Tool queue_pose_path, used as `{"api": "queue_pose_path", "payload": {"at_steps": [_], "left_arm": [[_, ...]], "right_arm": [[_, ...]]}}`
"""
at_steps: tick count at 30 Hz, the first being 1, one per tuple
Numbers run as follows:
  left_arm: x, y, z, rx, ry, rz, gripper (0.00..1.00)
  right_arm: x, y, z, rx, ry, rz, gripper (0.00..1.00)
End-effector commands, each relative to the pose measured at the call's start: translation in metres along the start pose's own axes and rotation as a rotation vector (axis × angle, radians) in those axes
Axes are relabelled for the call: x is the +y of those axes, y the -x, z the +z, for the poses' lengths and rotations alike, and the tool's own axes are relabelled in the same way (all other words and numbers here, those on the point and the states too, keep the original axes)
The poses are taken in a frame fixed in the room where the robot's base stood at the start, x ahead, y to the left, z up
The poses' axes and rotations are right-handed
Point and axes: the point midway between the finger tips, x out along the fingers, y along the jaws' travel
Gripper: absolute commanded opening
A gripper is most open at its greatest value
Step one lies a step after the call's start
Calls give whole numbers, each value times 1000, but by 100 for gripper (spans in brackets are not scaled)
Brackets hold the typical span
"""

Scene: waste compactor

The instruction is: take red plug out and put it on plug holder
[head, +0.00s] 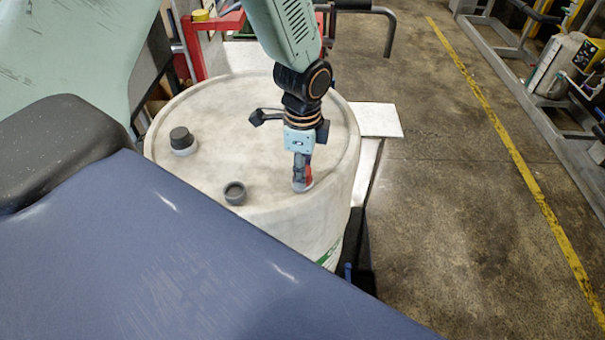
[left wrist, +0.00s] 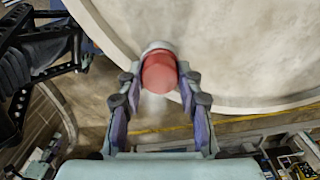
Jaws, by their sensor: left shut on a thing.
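The red plug (head: 308,181) is at the right side of the pale drum's top (head: 240,110) in the head view. In the left wrist view the red plug (left wrist: 159,72) sits between my fingertips, with a pale ring just beyond it. My left gripper (head: 302,176) points down and is shut on the plug; its fingers also show in the wrist view (left wrist: 158,85). Whether the plug is still seated or lifted slightly, I cannot tell. An open grey ring-shaped cup (head: 235,192) stands empty on the drum top; I cannot tell if it is the plug holder.
A dark grey cap on a pale collar (head: 182,141) stands at the drum top's left. A red frame (head: 205,45) is behind the drum. A white plate (head: 379,119) juts out at its right. The concrete floor (head: 450,200) at right is open, with a yellow line.

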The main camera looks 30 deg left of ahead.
Motion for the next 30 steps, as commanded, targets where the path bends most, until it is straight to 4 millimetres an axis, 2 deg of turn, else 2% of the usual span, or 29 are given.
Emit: {"api": "queue_pose_path", "payload": {"at_steps": [10,20,21,30], "left_arm": [[0,2,0,0,357,-1,3],[-1,1,0,1,415,-2,3],[-1,1,0,1,415,-2,38],[0,1,0,0,413,-1,62]], "right_arm": [[0,15,0,0,0,0,40],[0,16,0,0,0,0,40],[0,15,0,0,0,0,40],[0,15,0,0,0,0,40]]}}
